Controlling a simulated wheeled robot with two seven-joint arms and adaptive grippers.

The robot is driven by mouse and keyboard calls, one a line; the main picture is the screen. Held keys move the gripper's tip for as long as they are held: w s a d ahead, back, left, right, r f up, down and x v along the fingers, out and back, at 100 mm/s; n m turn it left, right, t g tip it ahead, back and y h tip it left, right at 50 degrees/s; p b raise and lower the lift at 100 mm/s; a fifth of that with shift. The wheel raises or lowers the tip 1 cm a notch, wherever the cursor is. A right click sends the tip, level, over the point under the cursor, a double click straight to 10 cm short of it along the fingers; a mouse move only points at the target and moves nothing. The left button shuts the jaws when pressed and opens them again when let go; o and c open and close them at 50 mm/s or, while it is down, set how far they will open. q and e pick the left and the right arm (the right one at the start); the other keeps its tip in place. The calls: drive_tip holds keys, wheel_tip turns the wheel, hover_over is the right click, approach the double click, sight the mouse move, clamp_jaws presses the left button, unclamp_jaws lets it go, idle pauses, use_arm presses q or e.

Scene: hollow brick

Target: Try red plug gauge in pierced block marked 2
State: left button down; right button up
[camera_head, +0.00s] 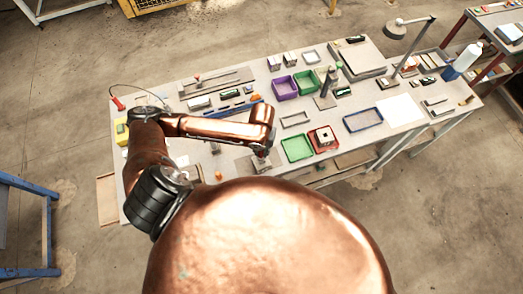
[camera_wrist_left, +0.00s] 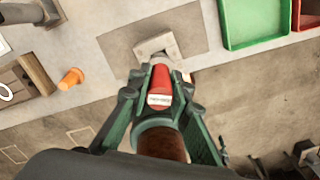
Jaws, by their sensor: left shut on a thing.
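My left gripper (camera_wrist_left: 160,97) is shut on the red plug gauge (camera_wrist_left: 161,84), a red cylinder with a white label and a grey tip. In the left wrist view the tip points at a pale grey block (camera_wrist_left: 157,45) on a brown-grey mat (camera_wrist_left: 190,20). The tip overlaps the block's near edge in the picture; I cannot tell whether it touches or enters it. The block's bore and any number are not readable. In the head view my left gripper (camera_head: 262,160) is over the front edge of the bench. My right gripper is not seen.
A green tray (camera_wrist_left: 227,28) and a red tray (camera_wrist_left: 297,20) lie to the right. An orange peg (camera_wrist_left: 70,78) stands left, beside a brown wooden box (camera_wrist_left: 35,72). The bench (camera_head: 230,165) holds several more trays and tools further back. The floor shows beyond its front edge.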

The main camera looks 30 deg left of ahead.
use_arm(q)
drive_tip(key=shift+f, duration=0.5)
idle(0.7)
drive_tip(key=shift+s+f, duration=0.1)
idle(1.4)
drive_tip(key=shift+r+p, duration=2.65)
drive_tip(key=shift+r, duration=0.1)
drive_tip(key=shift+f, duration=0.1)
